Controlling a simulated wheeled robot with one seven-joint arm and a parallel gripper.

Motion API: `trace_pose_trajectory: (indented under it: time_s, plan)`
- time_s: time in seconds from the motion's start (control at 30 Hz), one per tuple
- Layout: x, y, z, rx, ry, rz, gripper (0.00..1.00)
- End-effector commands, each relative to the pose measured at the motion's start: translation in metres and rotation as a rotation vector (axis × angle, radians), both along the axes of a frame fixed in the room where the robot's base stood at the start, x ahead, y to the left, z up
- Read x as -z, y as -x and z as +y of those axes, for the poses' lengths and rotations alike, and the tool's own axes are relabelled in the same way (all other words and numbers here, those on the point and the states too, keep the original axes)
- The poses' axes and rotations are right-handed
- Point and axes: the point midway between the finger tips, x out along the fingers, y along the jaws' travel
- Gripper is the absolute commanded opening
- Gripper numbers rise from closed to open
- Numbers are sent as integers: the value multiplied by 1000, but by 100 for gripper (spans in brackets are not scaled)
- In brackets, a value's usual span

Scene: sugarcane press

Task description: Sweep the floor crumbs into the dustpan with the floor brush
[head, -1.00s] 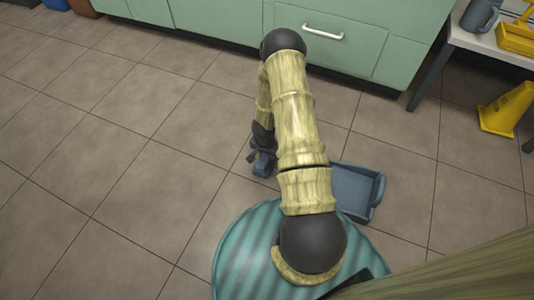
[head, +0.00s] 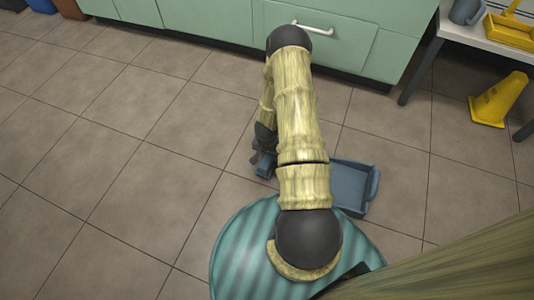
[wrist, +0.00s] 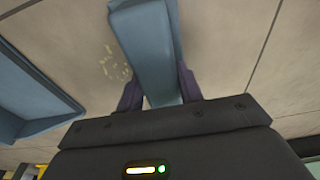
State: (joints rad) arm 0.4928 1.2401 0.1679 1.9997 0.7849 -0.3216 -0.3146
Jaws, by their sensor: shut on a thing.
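My gripper (head: 263,158) is low over the floor in the head view, left of the dustpan. It is shut on the blue floor brush (head: 264,170), which also shows between the dark fingers in the wrist view (wrist: 150,45). The blue-grey dustpan (head: 361,205) lies on the floor, partly hidden behind my arm; its rim and wall fill the left of the wrist view (wrist: 30,95). Pale yellowish crumbs (wrist: 113,63) lie scattered on the floor between the brush and the dustpan. I cannot make out the crumbs in the head view.
Green cabinets (head: 215,20) run along the back. A table (head: 455,35) with a mug (head: 466,11) and a yellow tray (head: 510,32) stands at the upper right. The tiled floor at the left is clear.

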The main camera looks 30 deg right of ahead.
Motion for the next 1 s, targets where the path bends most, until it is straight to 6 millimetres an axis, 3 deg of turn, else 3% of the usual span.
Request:
trace_pose_trajectory:
  time_s: [0.17, 0.6, 1.0]
  plan:
    - [0, 1, -1, 1, 0, 0, 18]
    - [3, 26, -20, 1, -2, 1, 18]
    - [3, 29, -23, 1, 0, 3, 18]
